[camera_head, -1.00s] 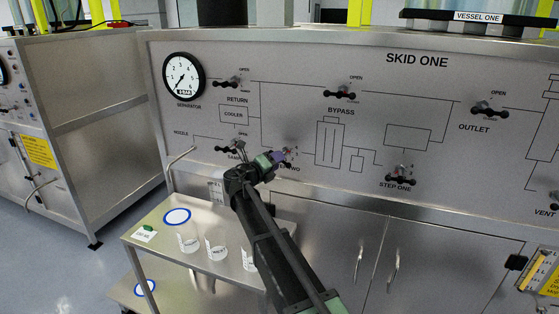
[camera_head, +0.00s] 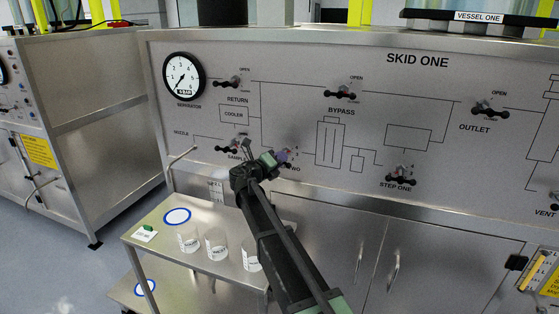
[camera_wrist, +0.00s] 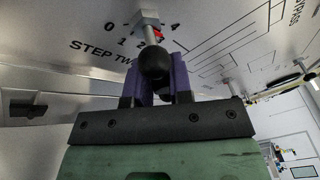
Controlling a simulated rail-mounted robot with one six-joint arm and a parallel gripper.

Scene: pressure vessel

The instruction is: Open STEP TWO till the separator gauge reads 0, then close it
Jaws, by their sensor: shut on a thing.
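The STEP TWO valve shows in the wrist view as a metal stem with a round black handle knob (camera_wrist: 153,62), beside a printed scale from 0 to 4. A red mark sits by the stem near the scale's upper numbers; its exact setting is unclear. My gripper (camera_wrist: 158,80) has purple fingers shut on the black handle; in the head view it (camera_head: 282,157) hides most of the valve and part of its label. The separator gauge (camera_head: 184,76) is a round white dial at the panel's upper left. Its needle points to the lower left, toward the low end; the exact reading is too small to tell.
The RETURN (camera_head: 228,83), BYPASS (camera_head: 340,93), SAMPLE (camera_head: 227,148), OUTLET (camera_head: 489,111) and STEP ONE (camera_head: 400,179) valves surround it on the panel. A steel cart (camera_head: 213,267) with several clear beakers stands below, left of my arm.

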